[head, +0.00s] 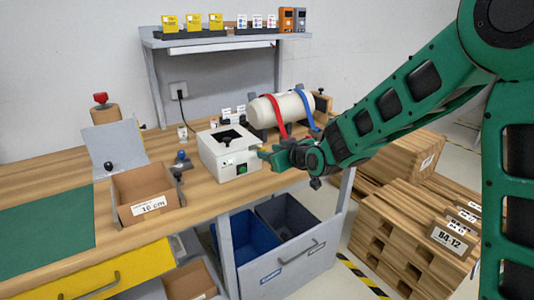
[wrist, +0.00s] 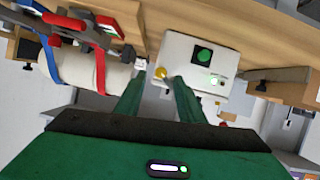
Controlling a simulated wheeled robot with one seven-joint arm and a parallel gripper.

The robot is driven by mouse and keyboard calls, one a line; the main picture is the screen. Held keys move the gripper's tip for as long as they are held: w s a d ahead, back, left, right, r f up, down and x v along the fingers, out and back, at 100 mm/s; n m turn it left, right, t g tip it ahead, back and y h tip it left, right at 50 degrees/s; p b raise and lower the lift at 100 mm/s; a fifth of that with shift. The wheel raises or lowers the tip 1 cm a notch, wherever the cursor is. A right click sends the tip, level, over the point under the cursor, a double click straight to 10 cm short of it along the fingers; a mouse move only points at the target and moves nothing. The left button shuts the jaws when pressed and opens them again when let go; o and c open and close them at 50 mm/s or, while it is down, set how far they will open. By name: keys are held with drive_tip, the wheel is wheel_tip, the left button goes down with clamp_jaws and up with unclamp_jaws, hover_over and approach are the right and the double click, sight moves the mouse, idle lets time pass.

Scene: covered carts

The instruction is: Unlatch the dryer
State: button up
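A white box (head: 228,165) with a black knob on its top and a green button on its front stands near the front edge of the bench; I take it as the dryer. In the wrist view the box (wrist: 178,48) shows its green button, a small lit lamp and a yellow knob (wrist: 160,73) at a corner of its front. My gripper (head: 266,156) is at the box's right front side. In the wrist view my gripper (wrist: 157,82) is open, with the yellow knob seen between its fingertips. I cannot tell whether the fingers touch it. No latch is clearly seen.
A white cylinder (head: 264,113) with red and blue straps lies behind my gripper. An open cardboard box (head: 128,190) stands left of the white box. Blue and grey bins (head: 285,254) sit below the bench. Stacked wooden crates (head: 375,236) stand at the right.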

sight(259, 149)
drive_tip(key=shift+x, duration=1.35)
